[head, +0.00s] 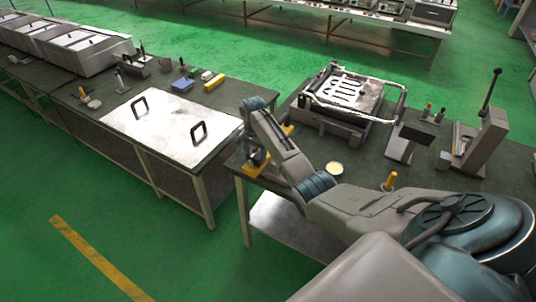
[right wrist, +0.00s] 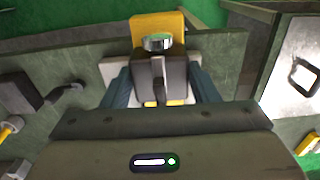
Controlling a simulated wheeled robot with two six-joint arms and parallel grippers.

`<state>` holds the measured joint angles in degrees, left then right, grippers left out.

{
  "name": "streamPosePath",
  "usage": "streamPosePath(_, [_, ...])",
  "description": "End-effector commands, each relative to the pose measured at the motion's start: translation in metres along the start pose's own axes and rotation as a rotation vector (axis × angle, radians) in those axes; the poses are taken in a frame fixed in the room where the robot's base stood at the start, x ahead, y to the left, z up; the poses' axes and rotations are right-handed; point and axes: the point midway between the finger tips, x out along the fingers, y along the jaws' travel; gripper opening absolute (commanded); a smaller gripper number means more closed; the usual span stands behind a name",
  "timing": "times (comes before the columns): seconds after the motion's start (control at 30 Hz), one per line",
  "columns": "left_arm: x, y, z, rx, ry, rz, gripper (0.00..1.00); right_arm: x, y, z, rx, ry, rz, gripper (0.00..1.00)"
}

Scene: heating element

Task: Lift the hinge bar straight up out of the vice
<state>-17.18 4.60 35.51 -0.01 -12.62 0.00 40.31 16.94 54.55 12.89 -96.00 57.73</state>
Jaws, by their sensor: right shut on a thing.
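My right gripper (head: 256,158) reaches in from the right to the near left corner of the right-hand bench. In the right wrist view its two blue-grey fingers (right wrist: 160,92) are shut around a dark grey block-like piece (right wrist: 174,72), with a narrow lighter bar (right wrist: 158,76) at its middle. I take this held piece to be the hinge bar in the vice, but cannot tell bar from vice clearly. A yellow base (right wrist: 158,24) with a round silver part shows beyond it; its yellow also shows in the head view (head: 257,170). My left gripper is not in view.
A metal frame fixture (head: 350,98) stands behind my right arm. A small round dish (head: 334,169), a yellow-handled tool (head: 390,180) and a lever press (head: 482,140) are on the same bench. A white plate with two black handles (head: 165,135) lies on the left bench.

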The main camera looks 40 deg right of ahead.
Motion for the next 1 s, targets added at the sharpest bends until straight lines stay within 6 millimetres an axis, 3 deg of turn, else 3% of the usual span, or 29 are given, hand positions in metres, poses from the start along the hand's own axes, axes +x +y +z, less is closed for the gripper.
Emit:
streamPosePath(0.47, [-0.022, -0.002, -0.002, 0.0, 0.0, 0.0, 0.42, -0.026, -0.001, -0.001, 0.0, 0.004, -0.004, 0.01])
streamPosePath(1.0, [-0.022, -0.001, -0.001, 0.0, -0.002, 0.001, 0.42, -0.026, -0.001, -0.001, 0.0, 0.003, -0.004, 0.01])
